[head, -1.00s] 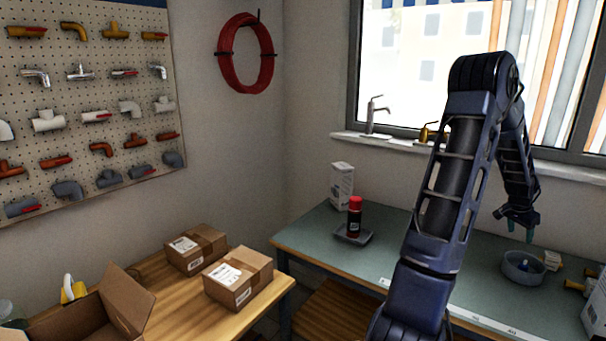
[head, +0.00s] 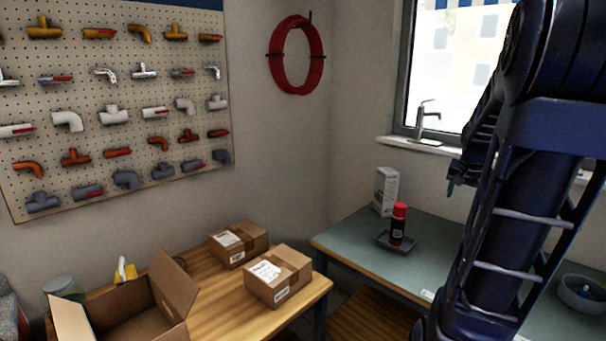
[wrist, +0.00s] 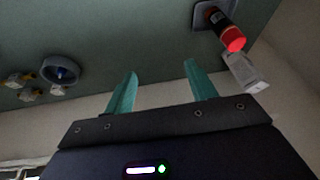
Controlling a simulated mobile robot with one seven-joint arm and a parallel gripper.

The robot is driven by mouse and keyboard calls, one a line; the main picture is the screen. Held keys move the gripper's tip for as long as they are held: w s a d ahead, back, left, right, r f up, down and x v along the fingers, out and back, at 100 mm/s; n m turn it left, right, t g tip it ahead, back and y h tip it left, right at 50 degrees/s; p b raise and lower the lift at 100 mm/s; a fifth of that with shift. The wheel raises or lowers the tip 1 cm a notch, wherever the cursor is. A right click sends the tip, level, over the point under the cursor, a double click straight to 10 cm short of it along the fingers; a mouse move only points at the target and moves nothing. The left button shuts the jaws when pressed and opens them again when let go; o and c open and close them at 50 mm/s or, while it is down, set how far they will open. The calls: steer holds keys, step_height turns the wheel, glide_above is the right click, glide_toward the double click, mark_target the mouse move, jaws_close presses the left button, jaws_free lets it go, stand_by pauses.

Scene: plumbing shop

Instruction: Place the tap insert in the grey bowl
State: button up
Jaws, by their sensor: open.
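The grey bowl (head: 570,303) stands on the green-topped bench at the lower right in the head view, partly cut by the frame edge. It also shows at the left in the wrist view (wrist: 45,65). A small blue and pale piece (head: 587,291), which looks like the tap insert, sits inside the bowl; it is too small to make out well. My gripper (wrist: 155,90) is open and empty, its teal fingers spread. In the head view my gripper (head: 451,189) is raised above the bench, well to the left of the bowl, mostly hidden by my arm.
A red-capped can (head: 398,224) stands on a dark tray (head: 381,238), near a white box (head: 387,190). Small yellow-and-white fittings (wrist: 22,83) lie beside the bowl. Cartons (head: 278,275) and an open box (head: 150,310) occupy the wooden table. The bench middle looks clear.

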steer(key=s+a+n+y, duration=0.1)
steer(key=s+a+n, duration=0.2)
steer(key=s+a, duration=0.4)
steer(key=s+a+r+n, duration=0.1)
steer(key=s+a+n, duration=0.3)
steer(key=s+a, duration=0.4)
steer(key=a, duration=0.6)
steer(key=shift+s+a+r+n+t+y, duration=0.15)
steer(key=shift+n+t+y, duration=0.15)
steer(key=shift+t+y, duration=0.1)
